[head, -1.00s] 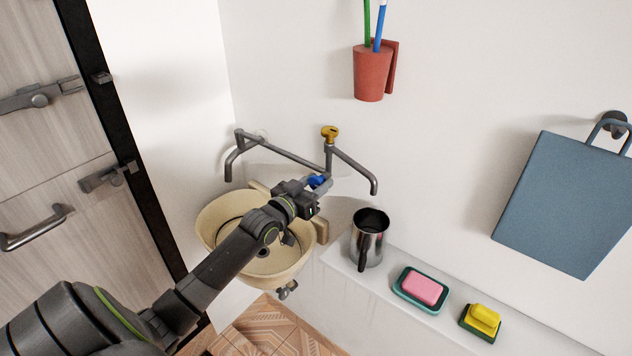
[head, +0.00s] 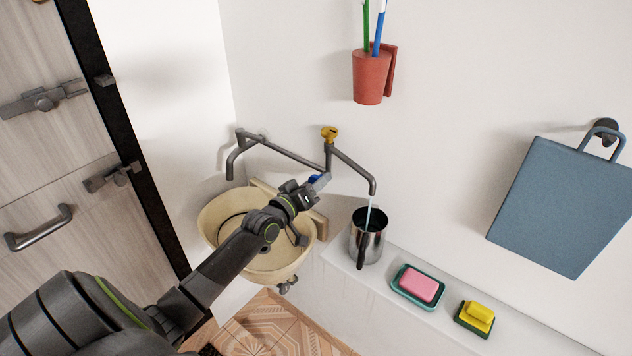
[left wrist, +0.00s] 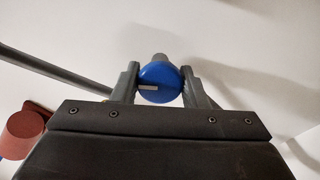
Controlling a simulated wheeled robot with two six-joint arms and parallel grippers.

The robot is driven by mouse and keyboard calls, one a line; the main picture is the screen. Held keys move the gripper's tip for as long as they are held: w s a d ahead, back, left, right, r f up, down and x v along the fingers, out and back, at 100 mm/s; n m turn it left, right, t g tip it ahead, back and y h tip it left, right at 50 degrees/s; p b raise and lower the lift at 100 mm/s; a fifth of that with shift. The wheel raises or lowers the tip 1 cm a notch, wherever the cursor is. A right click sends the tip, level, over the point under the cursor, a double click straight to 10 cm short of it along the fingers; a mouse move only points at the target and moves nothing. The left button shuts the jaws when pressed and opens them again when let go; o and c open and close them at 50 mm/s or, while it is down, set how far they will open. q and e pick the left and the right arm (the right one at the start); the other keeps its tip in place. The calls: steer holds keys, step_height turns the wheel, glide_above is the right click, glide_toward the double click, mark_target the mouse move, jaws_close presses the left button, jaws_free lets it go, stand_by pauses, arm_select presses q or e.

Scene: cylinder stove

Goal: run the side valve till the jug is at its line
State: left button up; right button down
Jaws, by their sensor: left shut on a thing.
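A metal jug (head: 360,250) with a dark handle stands upright on the white ledge under the right spout (head: 357,169). A thin stream of water (head: 368,214) runs from that spout into the jug's mouth. The water level and any line in the jug cannot be made out. My left gripper (head: 318,183) is shut on the blue valve knob (head: 314,179) below the pipe junction. In the left wrist view the round blue knob (left wrist: 160,86) with a pale mark sits between the two fingers (left wrist: 160,84). My right gripper is not in view.
A cream basin (head: 213,222) stands below the left spout (head: 231,163). A yellow knob (head: 329,133) tops the pipe. A pink sponge (head: 417,284) in a teal dish and a yellow sponge (head: 479,313) lie right of the jug. A red cup (head: 369,78) and blue board (head: 560,205) hang on the wall.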

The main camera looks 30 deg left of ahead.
arm_select(q)
steer(key=shift+f, duration=0.1)
steer(key=o, duration=0.9)
steer(key=shift+s, duration=0.1)
steer(key=shift+s+a+p, duration=0.25)
steer(key=shift+s+p, duration=0.45)
steer(key=shift+s, duration=2.2)
steer(key=shift+s+a+p, duration=0.2)
steer(key=shift+s+p, duration=0.5)
steer(key=shift+s, duration=2.15)
steer(key=shift+s+a+p, duration=0.25)
steer(key=shift+s+p, duration=0.45)
steer(key=shift+s, duration=2.2)
